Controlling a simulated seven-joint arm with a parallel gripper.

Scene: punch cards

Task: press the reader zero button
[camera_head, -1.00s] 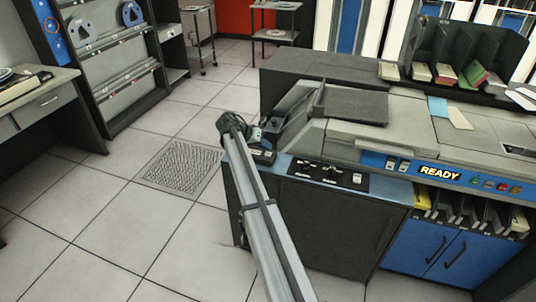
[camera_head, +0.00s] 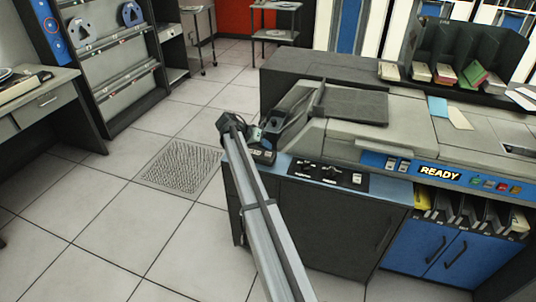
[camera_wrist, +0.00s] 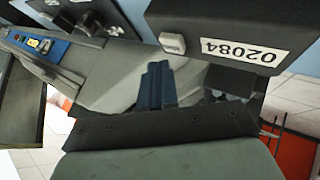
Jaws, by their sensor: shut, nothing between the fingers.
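In the wrist view a dark box with a white label reading 02084, upside down, fills the upper right. A pale button (camera_wrist: 172,42) sits on the box's face beside the label; I take it for the reader zero button. My gripper (camera_wrist: 158,68) is shut and empty, its dark fingers pointing up the picture just below the button. A gap appears to remain, but contact is hard to judge. In the head view my gripper (camera_head: 255,135) is at the card reader's left end, over a small dark counter box (camera_head: 262,156). The button is too small to make out there.
The reader's body (camera_head: 340,135) rises right of my gripper, with a raised dark hopper (camera_head: 290,115) close by. A black control panel (camera_head: 328,174) and a lit READY panel (camera_head: 440,172) lie along the front. Open tiled floor is to the left.

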